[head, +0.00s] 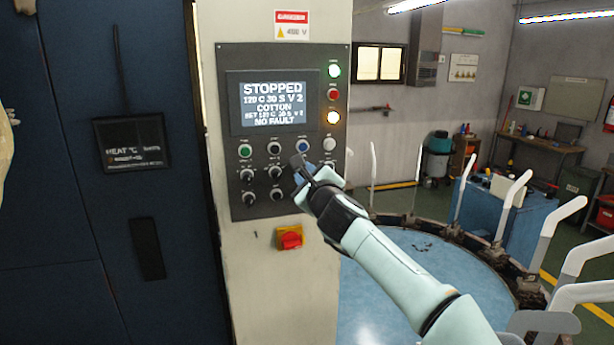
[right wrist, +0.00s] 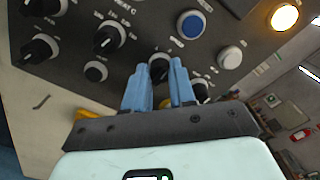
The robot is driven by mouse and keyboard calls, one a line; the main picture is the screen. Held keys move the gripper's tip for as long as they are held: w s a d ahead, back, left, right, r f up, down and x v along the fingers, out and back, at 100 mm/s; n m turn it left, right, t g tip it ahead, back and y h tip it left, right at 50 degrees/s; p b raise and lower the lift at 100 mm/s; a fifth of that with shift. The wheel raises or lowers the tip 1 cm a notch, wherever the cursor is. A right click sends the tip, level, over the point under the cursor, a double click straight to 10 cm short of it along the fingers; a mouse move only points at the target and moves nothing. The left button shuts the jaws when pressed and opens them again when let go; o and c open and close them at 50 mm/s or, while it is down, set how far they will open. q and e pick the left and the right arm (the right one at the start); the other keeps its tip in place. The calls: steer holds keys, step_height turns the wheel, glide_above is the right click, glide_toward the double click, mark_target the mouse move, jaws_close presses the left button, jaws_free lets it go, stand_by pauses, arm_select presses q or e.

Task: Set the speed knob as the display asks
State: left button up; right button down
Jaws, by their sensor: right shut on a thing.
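The display (head: 271,103) on the grey control panel (head: 233,190) reads STOPPED, COTTON and NO FAULT. A line under STOPPED ends in "30 S V 2"; the small set line also seems to end in V 2. My left gripper is not in view.
Other black knobs (head: 247,174) sit close by to the left. A blue button (head: 302,146) and a white button (head: 329,144) are just above. A red switch on yellow (head: 289,238) is below. A round blue table (head: 400,270) with upright pale forms stands right.

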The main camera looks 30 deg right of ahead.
steer(key=shift+r, duration=0.1)
steer(key=c, duration=0.9)
jaws_free()
steer(key=shift+s+a, duration=0.1)
steer(key=shift+s, duration=0.25)
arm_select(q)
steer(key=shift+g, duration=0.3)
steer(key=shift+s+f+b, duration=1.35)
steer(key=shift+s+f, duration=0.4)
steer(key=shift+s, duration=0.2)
arm_select(e)
steer(key=shift+v, duration=6.3)
